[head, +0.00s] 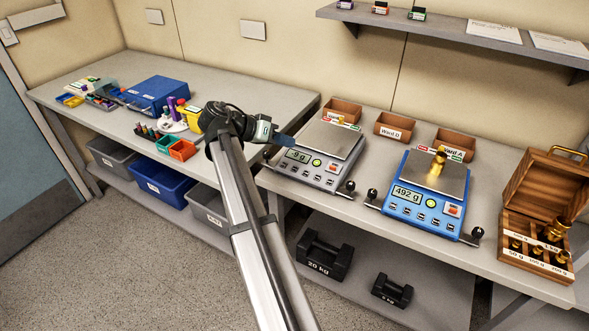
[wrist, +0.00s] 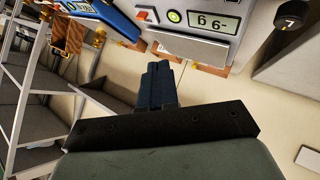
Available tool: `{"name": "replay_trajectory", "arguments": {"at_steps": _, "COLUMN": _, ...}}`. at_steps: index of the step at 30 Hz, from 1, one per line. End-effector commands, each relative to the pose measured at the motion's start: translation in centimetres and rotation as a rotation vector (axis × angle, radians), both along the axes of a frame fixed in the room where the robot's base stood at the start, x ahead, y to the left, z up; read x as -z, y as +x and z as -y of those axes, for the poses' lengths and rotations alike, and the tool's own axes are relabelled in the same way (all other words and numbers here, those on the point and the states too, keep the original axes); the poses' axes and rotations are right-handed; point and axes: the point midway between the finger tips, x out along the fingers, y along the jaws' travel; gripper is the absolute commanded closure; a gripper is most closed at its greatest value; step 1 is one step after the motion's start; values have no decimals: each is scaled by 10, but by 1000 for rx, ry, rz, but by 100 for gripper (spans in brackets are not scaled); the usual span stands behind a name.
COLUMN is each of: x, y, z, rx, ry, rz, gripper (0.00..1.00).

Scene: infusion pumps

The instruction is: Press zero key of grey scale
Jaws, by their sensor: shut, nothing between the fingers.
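The grey scale (head: 335,138) stands on the bench, with an empty plate. Its display reads about 9 g, with what may be a minus sign. A green round button (head: 317,162), a red key (head: 331,167) and small dark keys sit on its front panel. Their labels are too small to read. In the wrist view the scale appears upside down at the top, with its display (wrist: 213,22), green button (wrist: 173,16) and red key (wrist: 147,15). My gripper (head: 290,140) is shut and empty, near the panel's left end. Its fingers (wrist: 160,72) point toward the scale; contact does not show.
A blue scale (head: 407,214) reading 492 g, with a brass weight (head: 438,163) on it, stands to the right. An open wooden weight box (head: 518,220) is beyond it. Wooden bins line the back. A blue case (head: 157,93) and small trays sit on the left bench.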

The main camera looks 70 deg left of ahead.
Motion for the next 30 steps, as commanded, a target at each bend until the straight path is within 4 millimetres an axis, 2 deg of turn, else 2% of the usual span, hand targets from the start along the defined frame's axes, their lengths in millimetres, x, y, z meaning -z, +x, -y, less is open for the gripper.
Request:
{"name": "replay_trajectory", "arguments": {"at_steps": 6, "x": 1, "y": 0, "z": 1, "rx": 46, "ry": 60, "rz": -8, "gripper": 100}}
{"name": "replay_trajectory", "arguments": {"at_steps": 20, "x": 2, "y": 0, "z": 1, "rx": 47, "ry": 64, "rz": -10, "gripper": 100}}
{"name": "replay_trajectory", "arguments": {"at_steps": 30, "x": 22, "y": 4, "z": -3, "rx": 46, "ry": 64, "rz": -11, "gripper": 100}}
